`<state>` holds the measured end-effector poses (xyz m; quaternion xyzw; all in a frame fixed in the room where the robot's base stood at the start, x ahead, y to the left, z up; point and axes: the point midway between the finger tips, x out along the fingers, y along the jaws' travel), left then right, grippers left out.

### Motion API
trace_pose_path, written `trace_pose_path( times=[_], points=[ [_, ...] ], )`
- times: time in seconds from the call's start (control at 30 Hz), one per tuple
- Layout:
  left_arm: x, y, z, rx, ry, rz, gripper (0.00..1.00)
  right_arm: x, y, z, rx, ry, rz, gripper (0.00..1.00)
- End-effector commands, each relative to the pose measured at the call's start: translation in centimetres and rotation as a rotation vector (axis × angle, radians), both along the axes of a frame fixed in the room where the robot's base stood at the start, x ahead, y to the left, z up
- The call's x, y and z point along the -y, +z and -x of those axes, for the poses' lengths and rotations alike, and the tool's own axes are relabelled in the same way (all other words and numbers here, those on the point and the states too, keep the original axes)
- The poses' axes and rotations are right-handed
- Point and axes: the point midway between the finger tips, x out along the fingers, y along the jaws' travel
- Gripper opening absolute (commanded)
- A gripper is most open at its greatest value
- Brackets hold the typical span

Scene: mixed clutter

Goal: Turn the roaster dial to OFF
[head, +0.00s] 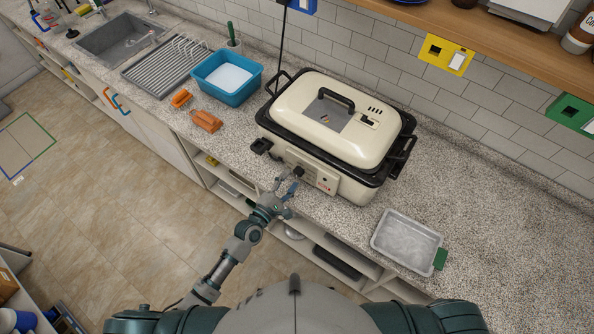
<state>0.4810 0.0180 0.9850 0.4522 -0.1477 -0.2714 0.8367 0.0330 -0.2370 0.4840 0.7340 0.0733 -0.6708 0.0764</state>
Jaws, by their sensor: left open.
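The roaster (312,123) is a cream-coloured box with a black rim and a domed lid with a black handle, standing on the speckled counter. Its dark dial (299,171) is on the front panel. My left gripper (289,184) is open at the front panel, right by the dial. I cannot tell whether its fingers touch the dial, and the dial's setting is too small to read. My right gripper is out of view.
A grey metal tray (408,242) with a green tab sits on the counter at right. A blue tub (227,76), orange items (206,121) and a dish rack (165,67) stand at left. Open shelves lie below the counter edge. The far right counter is clear.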

Motion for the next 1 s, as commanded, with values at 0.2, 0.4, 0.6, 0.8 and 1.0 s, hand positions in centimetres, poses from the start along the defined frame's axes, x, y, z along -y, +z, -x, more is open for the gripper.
trace_pose_path(
  times=[0.2, 0.4, 0.6, 0.8, 1.0],
  points=[
    [0.1, -0.1, -0.1, -0.002, 0.000, 0.003, 0.53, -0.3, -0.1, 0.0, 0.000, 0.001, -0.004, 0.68],
    [0.6, -0.1, -0.8, -0.004, 0.000, 0.005, 0.53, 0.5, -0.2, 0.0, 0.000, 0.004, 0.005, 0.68],
    [1.1, 0.0, -1.6, -0.003, 0.000, 0.006, 0.53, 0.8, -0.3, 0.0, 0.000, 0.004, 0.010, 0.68],
    [1.2, 0.0, -1.6, -0.004, 0.000, 0.005, 0.51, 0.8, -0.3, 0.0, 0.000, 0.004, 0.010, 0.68],
    [1.2, 0.0, -1.6, -0.004, 0.000, 0.006, 0.12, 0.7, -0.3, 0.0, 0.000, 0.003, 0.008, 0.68]
  ],
)
